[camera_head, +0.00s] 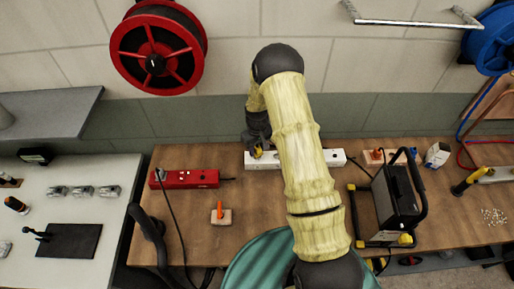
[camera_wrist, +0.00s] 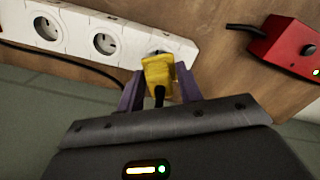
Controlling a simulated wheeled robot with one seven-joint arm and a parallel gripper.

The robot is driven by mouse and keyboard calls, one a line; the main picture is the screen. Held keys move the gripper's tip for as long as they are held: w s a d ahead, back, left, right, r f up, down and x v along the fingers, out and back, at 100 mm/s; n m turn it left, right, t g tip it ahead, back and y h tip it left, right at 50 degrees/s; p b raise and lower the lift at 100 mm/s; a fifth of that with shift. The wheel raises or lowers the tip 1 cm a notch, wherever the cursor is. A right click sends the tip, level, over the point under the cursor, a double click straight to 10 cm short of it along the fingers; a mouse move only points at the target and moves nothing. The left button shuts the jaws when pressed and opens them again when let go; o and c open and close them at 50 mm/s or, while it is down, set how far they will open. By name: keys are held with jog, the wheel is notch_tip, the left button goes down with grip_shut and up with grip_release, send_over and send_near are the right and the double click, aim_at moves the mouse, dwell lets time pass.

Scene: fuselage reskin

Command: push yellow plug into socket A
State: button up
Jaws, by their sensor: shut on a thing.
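My gripper (camera_wrist: 160,85) is shut on the yellow plug (camera_wrist: 157,72), with one purple-grey finger on each side of it. The plug is at the end socket of the white power strip (camera_wrist: 130,33); I cannot tell how deep it sits. Two empty round sockets (camera_wrist: 104,44) show further along the strip. No letter for socket A is readable. In the head view, the yellow plug (camera_head: 258,153) is a small patch under my gripper (camera_head: 259,147), at the left end of the white strip (camera_head: 334,158). My arm hides the strip's middle.
A red power strip (camera_head: 188,179) lies left of the white one on the wooden table (camera_head: 255,208). An orange item on a small block (camera_head: 221,215) stands in front. A black framed unit (camera_head: 396,200) stands to the right. A black cable (camera_wrist: 70,56) runs beside the strip.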

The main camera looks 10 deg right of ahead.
jog(key=shift+f+b, duration=1.1)
jog(key=shift+f, duration=0.3)
jog(key=o, duration=1.1)
jog(key=shift+r, duration=0.1)
jog(key=shift+r+p, duration=1.4)
jog(key=shift+r, duration=1.05)
